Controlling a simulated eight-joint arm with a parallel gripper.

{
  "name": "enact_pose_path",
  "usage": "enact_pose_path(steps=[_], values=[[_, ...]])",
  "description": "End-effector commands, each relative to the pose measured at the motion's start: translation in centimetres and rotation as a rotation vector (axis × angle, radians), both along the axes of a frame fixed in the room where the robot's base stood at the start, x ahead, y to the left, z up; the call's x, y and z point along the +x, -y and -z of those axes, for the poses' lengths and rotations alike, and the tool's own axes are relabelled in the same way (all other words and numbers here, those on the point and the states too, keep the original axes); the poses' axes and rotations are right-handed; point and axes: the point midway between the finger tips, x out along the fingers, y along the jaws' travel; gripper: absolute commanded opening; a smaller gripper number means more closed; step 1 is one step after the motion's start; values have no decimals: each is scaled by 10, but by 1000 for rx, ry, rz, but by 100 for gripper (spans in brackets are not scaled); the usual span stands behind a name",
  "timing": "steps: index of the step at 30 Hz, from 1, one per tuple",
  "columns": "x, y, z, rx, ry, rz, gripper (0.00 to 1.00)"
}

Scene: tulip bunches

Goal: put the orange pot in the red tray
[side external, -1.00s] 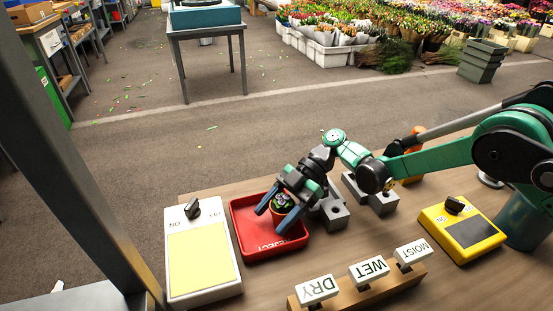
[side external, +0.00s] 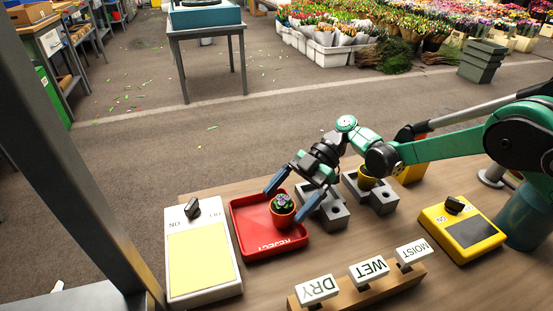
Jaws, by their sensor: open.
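The orange pot (side external: 282,218) holds a small plant with purple and green leaves. It stands upright inside the red tray (side external: 254,231), near the tray's right side. My gripper (side external: 285,204) is open, above and behind the pot in this view. Its blue fingers are spread wide, and one reaches over the tray's back edge. The other comes down to the right of the pot. Whether a finger still touches the pot cannot be told.
A white box (side external: 203,252) with a yellow pad and a knob stands left of the tray. Grey blocks (side external: 370,191) with holes stand to the right, one with a yellow pot (side external: 368,180). DRY, WET and MOIST signs (side external: 369,270) and a yellow box (side external: 462,232) are in front and right.

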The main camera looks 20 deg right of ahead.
Motion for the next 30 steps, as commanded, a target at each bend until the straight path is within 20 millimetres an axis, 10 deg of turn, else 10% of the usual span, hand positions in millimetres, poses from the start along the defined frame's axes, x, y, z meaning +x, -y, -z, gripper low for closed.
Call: enact_pose_path(steps=[17,30], values=[[29,70,-48,-44,-25,44,90],[-15,108,-115,-543,-291,861,90]])
